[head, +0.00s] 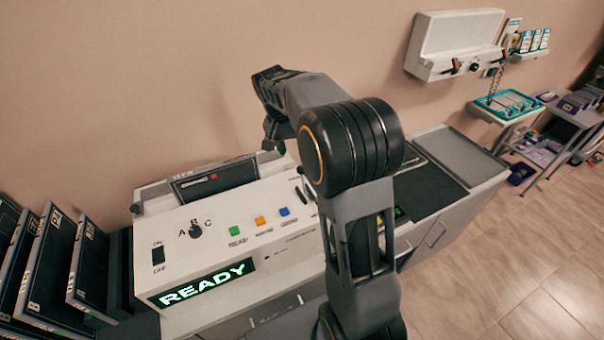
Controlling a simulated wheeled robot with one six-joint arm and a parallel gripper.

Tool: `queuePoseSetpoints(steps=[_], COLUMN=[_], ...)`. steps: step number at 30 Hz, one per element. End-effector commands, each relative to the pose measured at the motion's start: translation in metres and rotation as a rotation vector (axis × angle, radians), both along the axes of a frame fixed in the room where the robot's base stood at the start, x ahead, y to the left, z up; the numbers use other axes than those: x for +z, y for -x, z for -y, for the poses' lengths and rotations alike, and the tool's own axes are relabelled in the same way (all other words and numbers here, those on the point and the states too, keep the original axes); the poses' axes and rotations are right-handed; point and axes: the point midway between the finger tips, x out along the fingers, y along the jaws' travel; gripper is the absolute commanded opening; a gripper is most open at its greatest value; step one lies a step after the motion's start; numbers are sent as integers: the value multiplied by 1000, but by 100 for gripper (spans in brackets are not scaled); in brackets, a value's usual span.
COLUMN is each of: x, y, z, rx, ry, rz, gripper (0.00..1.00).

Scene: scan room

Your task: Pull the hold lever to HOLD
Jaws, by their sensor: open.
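The white control console (150,285) stands in front of me, with a lit READY display (203,283) on its front. A small dark slanted part (302,193) shows at the console's right end, close to my arm. I cannot tell whether it is the hold lever, and no HOLD label is readable. My arm hides the area right of it. My gripper (272,146) is small and partly seen, pointing down at the back of the console, above and behind the coloured buttons. It is open, and I see nothing held in it.
The console carries an ON/OFF switch (158,255), an A-B-C knob (196,231), and green (234,230), orange (259,221) and blue (285,212) buttons. Dark upright panels (90,265) crowd the left. A black-topped counter (432,190) lies right of my arm. Floor (530,260) is clear at right.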

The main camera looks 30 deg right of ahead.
Motion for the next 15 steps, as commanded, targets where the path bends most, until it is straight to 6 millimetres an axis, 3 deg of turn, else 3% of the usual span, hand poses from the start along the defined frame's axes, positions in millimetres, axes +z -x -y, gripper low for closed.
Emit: queuePoseSetpoints(steps=[9,15], x=[-60,-90], y=[9,13], z=[12,18], rx=[1,2], ry=[-2,-2], rz=[-4,-3], gripper=[48,48])
